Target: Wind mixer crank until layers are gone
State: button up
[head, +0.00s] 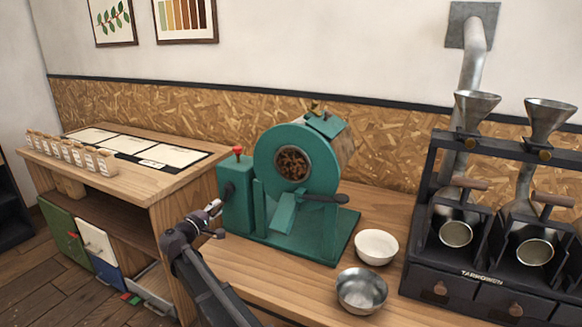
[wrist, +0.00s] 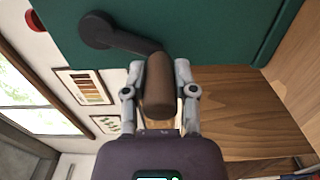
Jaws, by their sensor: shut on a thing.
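The teal mixer (head: 262,165) stands on the wooden counter with a round window (head: 292,163) in its drum. Brown bean-like pieces show through the window; separate layers cannot be made out at this size. The crank's dark hub (head: 228,188) is on the left side of the teal box. In the wrist view the black crank arm (wrist: 122,38) runs from its hub to a brown wooden handle (wrist: 160,95). My gripper (wrist: 156,78) is shut on this handle, one finger on each side. In the head view my gripper (head: 214,208) is at the box's lower left.
A white bowl (head: 376,246) and a metal bowl (head: 361,290) stand right of the mixer. A dark sample roaster (head: 470,283) with funnels is at the far right. A wooden desk (head: 150,178) with cards and small sample holders is at the left. A red knob (head: 238,150) tops the teal box.

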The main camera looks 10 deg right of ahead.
jog(key=shift+s+d+f+b, duration=0.15)
jog(key=shift+s+d, duration=0.25)
jog(key=shift+d, duration=0.1)
jog(key=shift+s+d+f+b, duration=0.15)
jog(key=shift+s+d, duration=0.2)
jog(key=shift+d, duration=0.15)
jog(key=o, duration=1.2)
jog(key=shift+a, duration=0.1)
jog(key=shift+v, duration=4.45)
jog(key=shift+r, duration=0.15)
